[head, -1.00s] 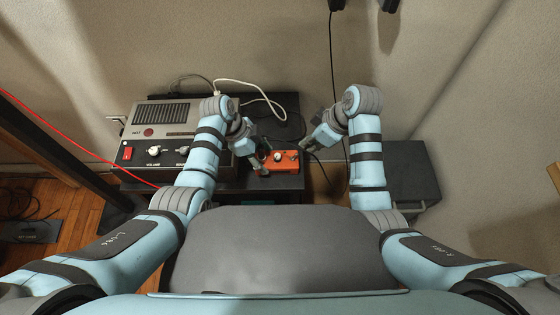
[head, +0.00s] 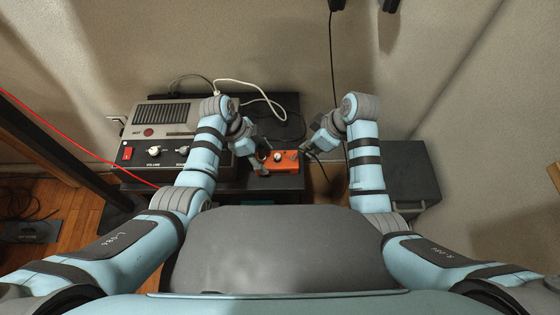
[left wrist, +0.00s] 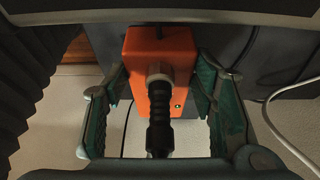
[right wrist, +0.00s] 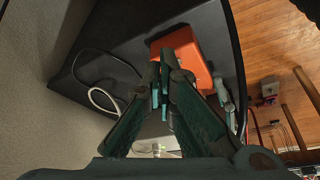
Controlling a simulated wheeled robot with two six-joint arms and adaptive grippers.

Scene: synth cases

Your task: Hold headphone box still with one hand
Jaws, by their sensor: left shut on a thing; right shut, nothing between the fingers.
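The headphone box is a small orange box (head: 284,161) with a round knob, on the dark table in the head view. In the left wrist view the orange box (left wrist: 137,65) sits between the two fingers of my left gripper (left wrist: 163,85), with a thick black plug standing out of its near face. My left gripper (head: 262,161) is shut on the box from its left side. My right gripper (head: 307,148) is shut and empty, just right of the box and apart from it. In the right wrist view its closed fingertips (right wrist: 164,75) are in front of the orange box (right wrist: 190,48).
A grey and black device (head: 160,130) with knobs and a red switch stands left of the box. A white cable (head: 262,98) loops behind it. A dark cabinet (head: 412,170) is at the right. The wall is close behind the table.

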